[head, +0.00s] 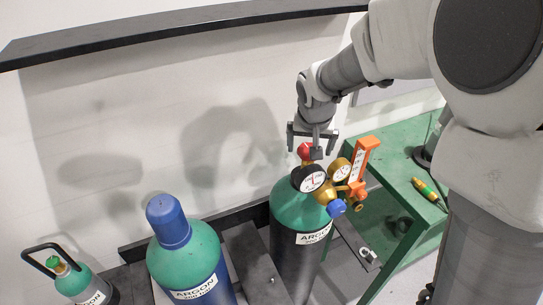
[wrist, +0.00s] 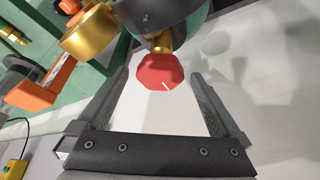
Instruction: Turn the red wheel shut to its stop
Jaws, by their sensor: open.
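The red wheel (head: 304,151) sits on top of the valve of a green-topped argon cylinder (head: 292,212). In the wrist view the red wheel (wrist: 160,71) is a faceted knob with a short white mark near its lower right edge. My gripper (head: 315,140) is above the cylinder at the wheel. In the wrist view my open gripper (wrist: 162,84) has one finger on each side of the wheel, with a gap on both sides.
A green table (head: 400,140) stands at the right. A blue-capped cylinder (head: 185,262) and a small cylinder (head: 82,284) stand left. A dark shelf (head: 160,34) runs along the wall above.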

